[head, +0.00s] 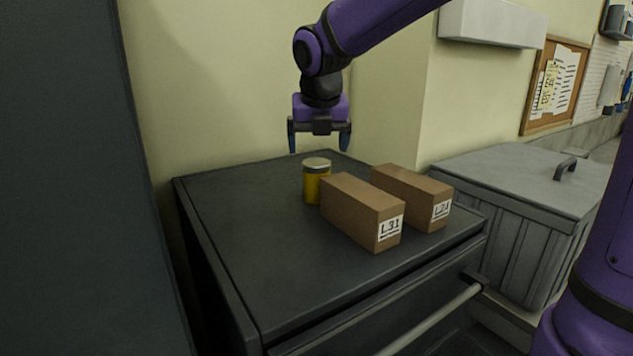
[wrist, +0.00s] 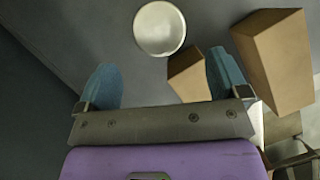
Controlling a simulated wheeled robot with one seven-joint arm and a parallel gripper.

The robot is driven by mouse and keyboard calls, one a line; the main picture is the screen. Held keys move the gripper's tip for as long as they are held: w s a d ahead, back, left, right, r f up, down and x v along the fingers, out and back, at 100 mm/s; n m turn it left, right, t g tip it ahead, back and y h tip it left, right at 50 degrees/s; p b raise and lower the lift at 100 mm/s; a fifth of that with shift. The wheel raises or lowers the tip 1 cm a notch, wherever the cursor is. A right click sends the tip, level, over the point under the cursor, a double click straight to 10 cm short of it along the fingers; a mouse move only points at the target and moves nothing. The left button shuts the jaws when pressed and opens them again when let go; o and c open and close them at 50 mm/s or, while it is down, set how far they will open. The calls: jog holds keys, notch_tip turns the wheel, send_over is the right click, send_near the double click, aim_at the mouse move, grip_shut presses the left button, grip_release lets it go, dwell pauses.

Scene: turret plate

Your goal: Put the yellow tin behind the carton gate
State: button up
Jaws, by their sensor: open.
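The yellow tin (head: 315,184) with a pale metal lid stands upright on the dark cabinet top, just left of the nearer carton. In the wrist view its round lid (wrist: 160,28) shows beyond the fingertips. Two brown cartons with white labels, the nearer left one (head: 358,211) and the right one (head: 412,196), lie side by side with a narrow gap between them. They also show in the wrist view, one partly behind a finger (wrist: 188,76) and one at the right (wrist: 275,60). My gripper (head: 320,143) is open and empty, above the back of the cabinet top, higher than the tin.
The dark cabinet top (head: 260,260) is bare at its left and front. A wall rises behind it. A grey lidded bin (head: 520,185) stands to the right, and a dark upright panel (head: 65,180) is at the far left. A handle bar (head: 430,320) runs along the cabinet front.

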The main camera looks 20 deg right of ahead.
aim_at(317, 163)
jog(key=x, duration=0.8)
jog(key=shift+w+d+f, duration=0.1)
jog(key=shift+w+f, duration=0.1)
jog(key=shift+f, duration=0.15)
jog(key=c, duration=1.2)
jog(key=shift+r, duration=0.15)
jog(key=shift+c, duration=0.5)
